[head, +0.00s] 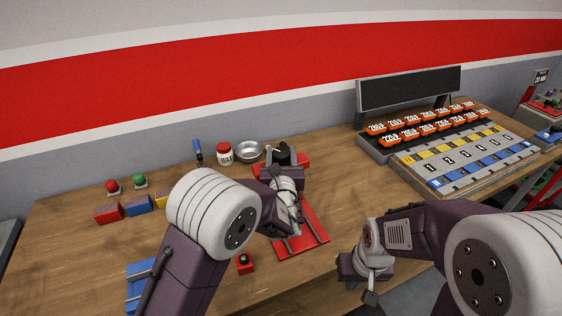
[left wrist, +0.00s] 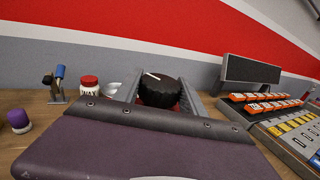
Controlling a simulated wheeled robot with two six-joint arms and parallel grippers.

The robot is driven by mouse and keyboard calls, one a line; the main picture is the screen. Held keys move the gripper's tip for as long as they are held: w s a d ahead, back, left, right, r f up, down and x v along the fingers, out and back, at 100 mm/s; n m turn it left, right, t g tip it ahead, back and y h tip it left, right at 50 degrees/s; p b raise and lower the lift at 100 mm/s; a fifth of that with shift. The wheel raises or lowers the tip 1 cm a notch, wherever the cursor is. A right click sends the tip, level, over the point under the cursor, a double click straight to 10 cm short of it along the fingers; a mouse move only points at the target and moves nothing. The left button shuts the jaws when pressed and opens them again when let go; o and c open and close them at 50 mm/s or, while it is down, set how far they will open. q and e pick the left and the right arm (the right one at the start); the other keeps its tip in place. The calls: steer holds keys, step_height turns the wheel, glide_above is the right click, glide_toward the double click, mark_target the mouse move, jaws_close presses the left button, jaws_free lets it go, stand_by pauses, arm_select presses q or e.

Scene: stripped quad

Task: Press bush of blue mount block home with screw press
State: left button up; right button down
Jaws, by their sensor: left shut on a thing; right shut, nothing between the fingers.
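The screw press shows as a red frame (head: 303,160) at the back middle of the table, partly behind my left arm. Its black ribbed knob (left wrist: 160,92) has a white mark on top. My left gripper (head: 283,156) is shut on this knob, one finger on each side, also seen in the left wrist view (left wrist: 159,94). A blue block (head: 138,206) sits in a row between a red and a yellow block. I cannot tell whether a block or bush is under the press. My right gripper (head: 368,290) is shut and empty near the table's front edge.
A red plate with rails (head: 313,235) lies before the press; a small red button box (head: 245,263) and blue fixture (head: 138,295) lie nearer. A wax jar (head: 224,154) and metal bowl (head: 249,150) stand left of the press. A tray of orange tags (head: 425,128) is right.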

mark_target(281, 160)
arm_select(q)
steer(key=shift+f+h, duration=0.15)
steer(key=shift+h, duration=0.35)
steer(key=shift+r+m, duration=0.2)
steer(key=shift+m, duration=0.2)
arm_select(e)
steer(key=shift+f, duration=0.7)
arm_select(q)
steer(key=o, duration=1.4)
steer(key=shift+c, duration=0.2)
steer(key=shift+s, duration=0.15)
steer(key=s+b, duration=0.2)
steer(key=s, duration=0.6)
steer(key=shift+a, duration=0.1)
steer(key=shift+s+a, duration=0.1)
steer(key=shift+s, duration=0.35)
arm_select(e)
step_height(281, 160, down, 2)
steer(key=shift+f, duration=0.1)
